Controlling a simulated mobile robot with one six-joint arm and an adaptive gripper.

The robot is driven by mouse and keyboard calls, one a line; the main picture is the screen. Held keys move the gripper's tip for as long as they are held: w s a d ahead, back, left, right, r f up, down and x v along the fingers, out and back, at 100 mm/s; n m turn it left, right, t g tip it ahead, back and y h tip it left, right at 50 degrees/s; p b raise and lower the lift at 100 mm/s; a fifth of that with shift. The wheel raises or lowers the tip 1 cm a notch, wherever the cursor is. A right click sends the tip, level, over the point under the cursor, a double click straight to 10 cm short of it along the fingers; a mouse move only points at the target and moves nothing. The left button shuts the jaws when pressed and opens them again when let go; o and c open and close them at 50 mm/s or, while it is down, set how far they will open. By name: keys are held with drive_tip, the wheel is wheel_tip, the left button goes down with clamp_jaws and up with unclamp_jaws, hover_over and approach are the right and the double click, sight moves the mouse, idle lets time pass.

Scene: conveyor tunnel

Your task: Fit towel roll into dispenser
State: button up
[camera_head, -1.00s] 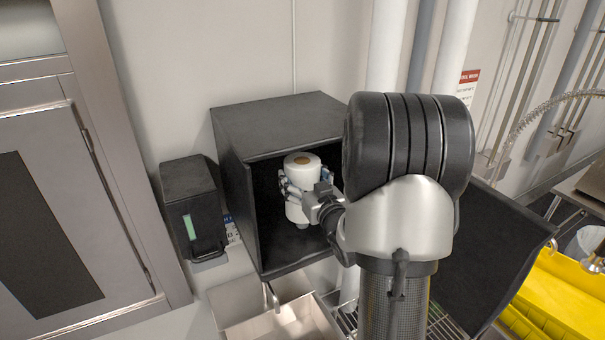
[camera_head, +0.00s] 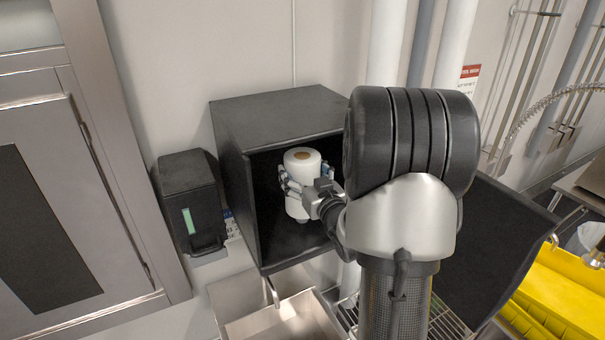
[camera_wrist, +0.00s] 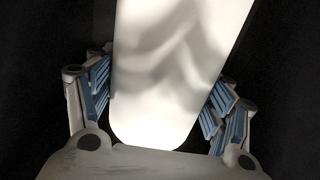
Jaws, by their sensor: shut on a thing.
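The white towel roll (camera_head: 302,161) stands upright, with its brown core showing on top, at the mouth of the black dispenser (camera_head: 285,112) or just inside it. The dispenser hangs on the wall with its front open and its dark door (camera_head: 478,250) swung out to the right. My gripper (camera_head: 302,188) is shut on the roll around its middle. In the wrist view the roll (camera_wrist: 165,85) fills the centre, with blue finger pads (camera_wrist: 158,100) on both sides. The dispenser's inner fittings are too dark or hidden to make out.
A small black soap dispenser (camera_head: 188,200) is on the wall to the left. A metal sink (camera_head: 285,318) lies below the box. White pipes (camera_head: 388,45) run up the wall behind my arm. A yellow bin (camera_head: 560,290) is at the lower right.

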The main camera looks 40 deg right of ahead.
wheel_tip(320, 180, down, 4)
drive_tip(key=b, duration=0.4)
drive_tip(key=shift+b, duration=0.4)
drive_tip(key=o, duration=1.6)
drive_tip(key=shift+v, duration=3.8)
